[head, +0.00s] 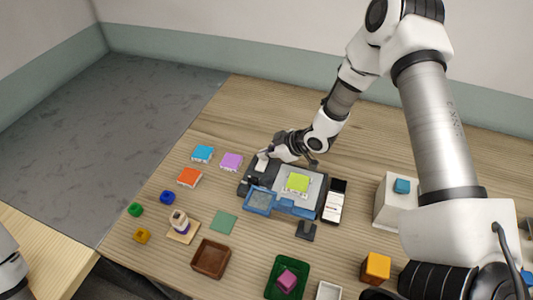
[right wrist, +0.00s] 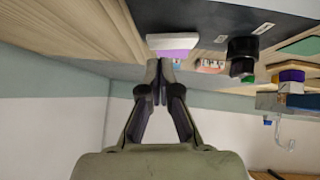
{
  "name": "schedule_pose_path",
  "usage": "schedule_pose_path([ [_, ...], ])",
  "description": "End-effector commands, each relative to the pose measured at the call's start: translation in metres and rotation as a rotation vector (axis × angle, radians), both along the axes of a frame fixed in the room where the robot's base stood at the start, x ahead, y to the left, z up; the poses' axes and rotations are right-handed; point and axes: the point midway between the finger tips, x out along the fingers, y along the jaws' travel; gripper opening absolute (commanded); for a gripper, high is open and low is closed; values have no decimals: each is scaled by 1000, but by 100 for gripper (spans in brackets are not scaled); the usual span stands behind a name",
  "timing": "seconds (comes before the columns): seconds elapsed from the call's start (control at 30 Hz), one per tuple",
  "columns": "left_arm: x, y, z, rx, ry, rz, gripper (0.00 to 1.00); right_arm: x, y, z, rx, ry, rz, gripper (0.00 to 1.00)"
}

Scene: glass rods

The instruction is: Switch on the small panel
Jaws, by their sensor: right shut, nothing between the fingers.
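The small panel (head: 265,171) is a dark plate at the far left end of the device in the middle of the table. A white switch piece (head: 262,163) sits on it, with a black knob (head: 253,181) nearer the front. In the right wrist view the panel (right wrist: 215,18) is overhead, with the white switch (right wrist: 173,42), black knobs (right wrist: 243,47) and small white labels. My right gripper (head: 268,151) is at the panel's far left edge. Its closed, empty fingertips (right wrist: 157,66) point at the white switch; I cannot tell whether they touch it. My left gripper is out of view.
A lime block (head: 298,182) lies on the device's grey plate, with a blue frame (head: 260,200) in front. A white box (head: 390,206) stands to the right.

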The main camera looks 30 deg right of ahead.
Motion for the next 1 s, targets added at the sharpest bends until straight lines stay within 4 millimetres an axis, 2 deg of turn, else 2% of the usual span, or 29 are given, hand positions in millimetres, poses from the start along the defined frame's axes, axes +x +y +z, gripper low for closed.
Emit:
schedule_pose_path([
  [0.17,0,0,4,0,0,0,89,1,-2,-12,0,-1,-1,0],
  [0.43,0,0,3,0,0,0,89,1,-2,-13,0,-1,-1,0],
  [0.53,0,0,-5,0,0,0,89,2,-3,-22,-1,-1,-1,0],
  [1.0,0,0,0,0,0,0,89,-6,4,-17,-1,6,1,0],
])
